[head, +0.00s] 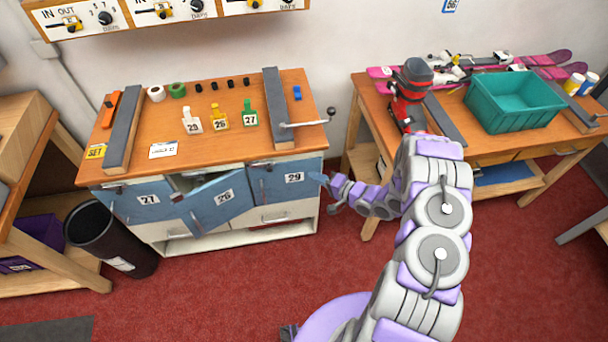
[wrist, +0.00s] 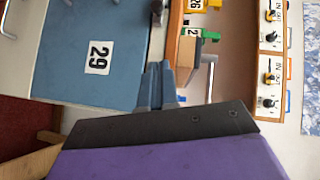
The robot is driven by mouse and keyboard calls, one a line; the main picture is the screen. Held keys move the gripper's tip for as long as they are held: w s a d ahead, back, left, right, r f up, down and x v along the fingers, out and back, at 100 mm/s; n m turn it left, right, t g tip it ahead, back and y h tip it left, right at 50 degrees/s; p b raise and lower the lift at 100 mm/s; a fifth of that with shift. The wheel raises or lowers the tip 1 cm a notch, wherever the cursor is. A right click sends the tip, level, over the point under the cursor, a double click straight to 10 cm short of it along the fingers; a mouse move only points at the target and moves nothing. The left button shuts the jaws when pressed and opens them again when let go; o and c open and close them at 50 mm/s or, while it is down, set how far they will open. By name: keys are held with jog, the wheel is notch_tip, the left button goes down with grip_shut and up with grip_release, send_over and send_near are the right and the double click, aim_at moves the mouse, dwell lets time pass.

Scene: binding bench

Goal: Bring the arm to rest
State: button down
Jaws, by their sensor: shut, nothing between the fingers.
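My gripper (head: 320,178) is at the end of my arm, in front of the right end of the left bench, close to the blue door marked 29 (head: 268,184). Its blue fingers are together with nothing between them. In the wrist view the gripper (wrist: 158,86) points toward the bench, and door 29 (wrist: 90,30) fills the upper left. I cannot tell whether the fingertips touch the door. My arm reaches out from the lower right of the head view and bends back left toward the bench.
The left bench (head: 225,140) holds tags 29, 26 and 27. Door 26 (head: 220,202) stands ajar; door 27 (head: 140,206) looks shut. A metal lever (head: 305,124) sticks out at the bench's right. The right bench holds a green bin (head: 510,105) and skis. Red carpet in front is clear.

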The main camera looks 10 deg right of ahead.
jog(key=w+d+r+n+g+h, duration=0.2)
jog(key=w+d+r+n+h, duration=0.15)
jog(key=d+r+h, duration=0.35)
jog(key=s+d+r+g+h, duration=0.25)
jog(key=s+d+r, duration=0.2)
jog(key=r, duration=0.25)
jog(key=s+d+r+g+h, duration=0.1)
jog(key=s+d+r+h, duration=0.35)
jog(key=r, duration=0.35)
jog(key=s+a+r+n+g+y, duration=0.1)
jog(key=s+a, duration=0.5)
jog(key=s, duration=0.6)
jog(key=s+a+r+n+g+y, duration=0.1)
jog(key=s+a+r+g, duration=0.3)
jog(key=s, duration=0.8)
jog(key=s+a+r+n+g, duration=0.1)
jog(key=s+a+r+g, duration=0.2)
jog(key=s, duration=0.9)
jog(key=a+r, duration=0.2)
jog(key=a, duration=0.2)
jog(key=shift+s+a+r+n+y, duration=0.2)
jog(key=shift+a+r+n+y, duration=0.1)
jog(key=shift+n+y, duration=0.1)
